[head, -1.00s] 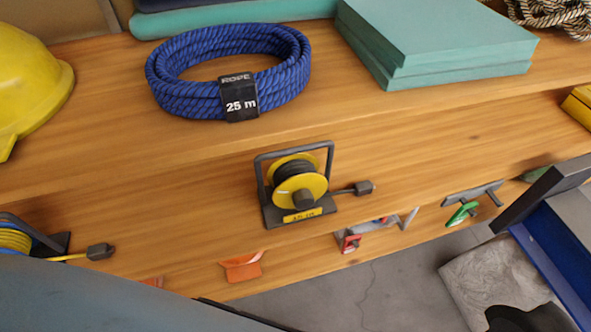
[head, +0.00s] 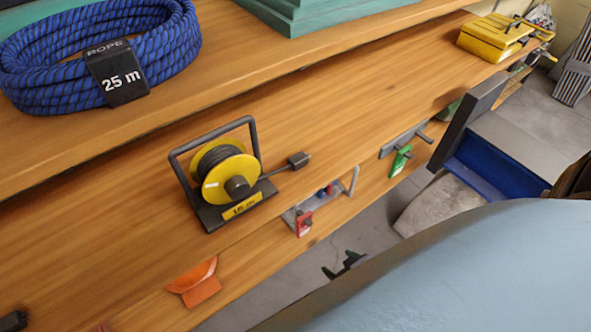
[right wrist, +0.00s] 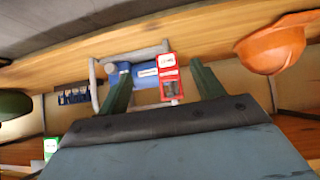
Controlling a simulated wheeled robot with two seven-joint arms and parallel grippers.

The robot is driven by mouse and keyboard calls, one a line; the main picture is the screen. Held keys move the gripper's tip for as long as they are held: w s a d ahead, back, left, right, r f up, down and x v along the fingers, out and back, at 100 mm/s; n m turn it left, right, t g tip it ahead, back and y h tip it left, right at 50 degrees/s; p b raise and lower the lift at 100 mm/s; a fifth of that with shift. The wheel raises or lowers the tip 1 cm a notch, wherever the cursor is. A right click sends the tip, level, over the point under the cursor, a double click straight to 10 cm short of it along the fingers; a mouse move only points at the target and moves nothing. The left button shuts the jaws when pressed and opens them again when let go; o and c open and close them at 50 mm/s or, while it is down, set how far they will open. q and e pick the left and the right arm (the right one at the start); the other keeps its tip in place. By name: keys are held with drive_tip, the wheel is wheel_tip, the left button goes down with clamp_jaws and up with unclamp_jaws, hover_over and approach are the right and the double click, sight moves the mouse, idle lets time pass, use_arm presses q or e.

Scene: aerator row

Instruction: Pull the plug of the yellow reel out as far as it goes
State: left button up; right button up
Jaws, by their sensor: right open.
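The yellow reel (head: 212,193) stands on the middle shelf in the head view, with yellow flanges, dark cable, a dark frame and a yellow label. Its dark plug (head: 298,160) lies to the right of the reel, joined to it by a short stretch of cable. My right gripper (head: 341,265) is below and in front of the shelf edge, apart from the plug, with only its dark green fingertips showing past my arm. In the right wrist view its fingers (right wrist: 160,85) are apart, and neither reel nor plug can be made out there. My left gripper is out of view.
A blue rope coil (head: 170,50) lies on the upper shelf. Below the reel, an orange item (head: 197,283), a red-tagged item (head: 304,224) and a green-tagged item (head: 400,160) show at the shelf edge. A yellow box (head: 490,38) stands far right. Shelf around the plug is clear.

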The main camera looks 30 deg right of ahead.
drive_tip(key=w+d+r+t+b, duration=0.2)
drive_tip(key=w+r+t+b, duration=0.15)
drive_tip(key=w+r, duration=0.35)
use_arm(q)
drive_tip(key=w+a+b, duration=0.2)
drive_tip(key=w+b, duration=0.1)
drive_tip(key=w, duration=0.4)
use_arm(e)
drive_tip(key=t+y, duration=0.2)
drive_tip(key=t, duration=0.3)
approach(302, 162)
drive_tip(key=w+b, duration=0.1)
drive_tip(key=w, duration=0.2)
drive_tip(key=w+b, duration=0.1)
drive_tip(key=w, duration=0.2)
drive_tip(key=w+a, duration=0.1)
drive_tip(key=w, duration=0.3)
drive_tip(key=shift+w+f+b, duration=0.1)
drive_tip(key=shift+b, duration=0.3)
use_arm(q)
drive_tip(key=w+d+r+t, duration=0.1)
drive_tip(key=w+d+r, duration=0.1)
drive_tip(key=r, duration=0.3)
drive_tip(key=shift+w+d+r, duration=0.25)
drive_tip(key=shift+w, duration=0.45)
use_arm(e)
drive_tip(key=shift+w+a, duration=0.1)
drive_tip(key=shift+w, duration=0.55)
